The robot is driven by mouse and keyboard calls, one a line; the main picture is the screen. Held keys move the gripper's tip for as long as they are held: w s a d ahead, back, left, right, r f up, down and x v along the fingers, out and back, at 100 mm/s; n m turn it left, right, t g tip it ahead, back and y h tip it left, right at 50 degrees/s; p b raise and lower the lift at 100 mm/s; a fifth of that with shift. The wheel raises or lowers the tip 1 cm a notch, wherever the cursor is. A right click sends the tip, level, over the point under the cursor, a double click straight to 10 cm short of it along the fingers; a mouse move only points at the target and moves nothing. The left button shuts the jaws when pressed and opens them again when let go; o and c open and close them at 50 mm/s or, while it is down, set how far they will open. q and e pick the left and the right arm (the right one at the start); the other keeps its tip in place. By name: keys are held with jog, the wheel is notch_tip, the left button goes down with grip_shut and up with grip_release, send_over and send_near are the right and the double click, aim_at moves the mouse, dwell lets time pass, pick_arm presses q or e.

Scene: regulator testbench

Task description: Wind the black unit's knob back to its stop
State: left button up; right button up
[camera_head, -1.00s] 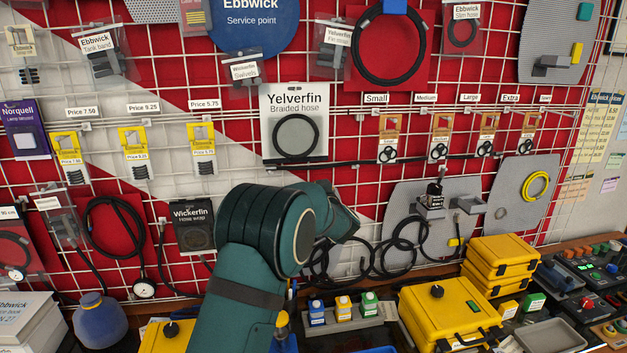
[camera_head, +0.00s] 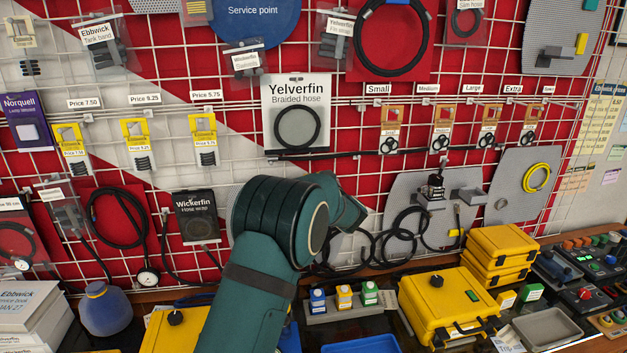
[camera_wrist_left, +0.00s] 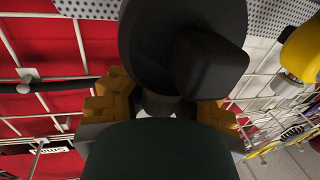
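In the left wrist view a large, dark, rounded black part (camera_wrist_left: 150,45), apparently of the black unit, fills the upper middle, with a blocky black piece on its right side. I cannot tell which part is the knob. My left gripper (camera_wrist_left: 162,104) has its tan fingertips at the lower left and lower right edges of this black part. Whether they press on it is not clear. In the head view my left arm's teal links hide the gripper and whatever is before it. My right gripper is in neither view.
A small black device (camera_head: 433,190) sits on a grey perforated panel (camera_head: 402,190) right of my arm. Hoses (camera_head: 400,240) hang beside the arm. Yellow cases (camera_head: 440,300) and a rack of small bottles (camera_head: 343,305) stand on the bench below. The wire grid wall is close behind the gripper.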

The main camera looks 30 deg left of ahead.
pick_arm(q)
jog(key=o, duration=0.8)
jog(key=shift+w+d+f, duration=0.1)
jog(key=shift+f, duration=0.05)
jog(key=v, duration=1.2)
